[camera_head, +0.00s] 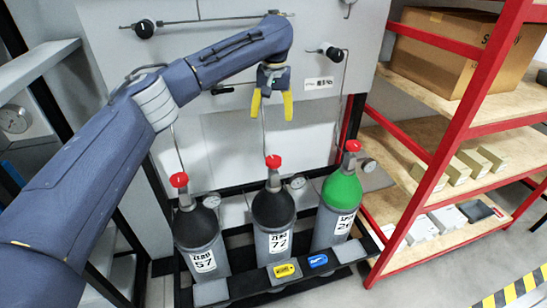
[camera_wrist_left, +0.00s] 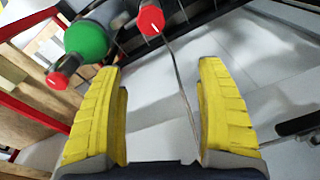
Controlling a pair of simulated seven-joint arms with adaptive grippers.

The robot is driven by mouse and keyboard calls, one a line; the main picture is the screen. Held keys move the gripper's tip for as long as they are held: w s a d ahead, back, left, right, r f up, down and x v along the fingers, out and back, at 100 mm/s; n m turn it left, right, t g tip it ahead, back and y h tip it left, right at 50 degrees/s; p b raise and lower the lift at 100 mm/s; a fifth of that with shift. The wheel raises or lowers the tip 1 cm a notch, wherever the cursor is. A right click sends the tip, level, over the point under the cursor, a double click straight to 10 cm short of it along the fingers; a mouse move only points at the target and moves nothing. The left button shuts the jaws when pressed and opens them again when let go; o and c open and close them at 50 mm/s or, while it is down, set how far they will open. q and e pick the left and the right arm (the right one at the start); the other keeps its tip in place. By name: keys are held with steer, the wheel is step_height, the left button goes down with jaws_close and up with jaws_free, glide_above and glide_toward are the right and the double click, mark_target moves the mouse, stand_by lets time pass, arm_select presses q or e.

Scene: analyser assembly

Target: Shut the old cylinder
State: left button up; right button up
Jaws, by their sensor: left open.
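Three gas cylinders stand upright in a rack. The left one (camera_head: 197,232) is grey with a dark shoulder and a label like "ZERO 57". The middle one (camera_head: 273,212) is similar, its label ending in 72. The right one (camera_head: 340,190) has a green shoulder, also visible in the wrist view (camera_wrist_left: 87,42). Each has a red valve knob: left (camera_head: 179,180), middle (camera_head: 273,161), right (camera_head: 352,146). Which cylinder is the old one I cannot tell. My left gripper (camera_head: 271,108) is open and empty, above and apart from the middle knob. My right gripper is out of view.
A yellow tag (camera_head: 285,270) and a blue tag (camera_head: 318,260) lie on the rack's front bar. Small gauges (camera_head: 297,182) and thin lines are beside the valves. A grey panel with black knobs (camera_head: 145,29) stands behind. Red-framed shelves (camera_head: 470,80) stand right.

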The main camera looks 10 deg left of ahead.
mark_target(274, 159)
arm_select(q)
steer(key=f+n, duration=0.1)
steer(key=f, duration=0.5)
steer(key=s+f+n, duration=0.1)
steer(key=f, duration=0.5)
steer(key=f+n+g, duration=0.1)
steer(key=f+n, duration=0.1)
steer(key=f, duration=0.3)
steer(key=shift+s+d+f+h, duration=0.3)
steer(key=shift+d+f, duration=0.1)
steer(key=c, duration=1.3)
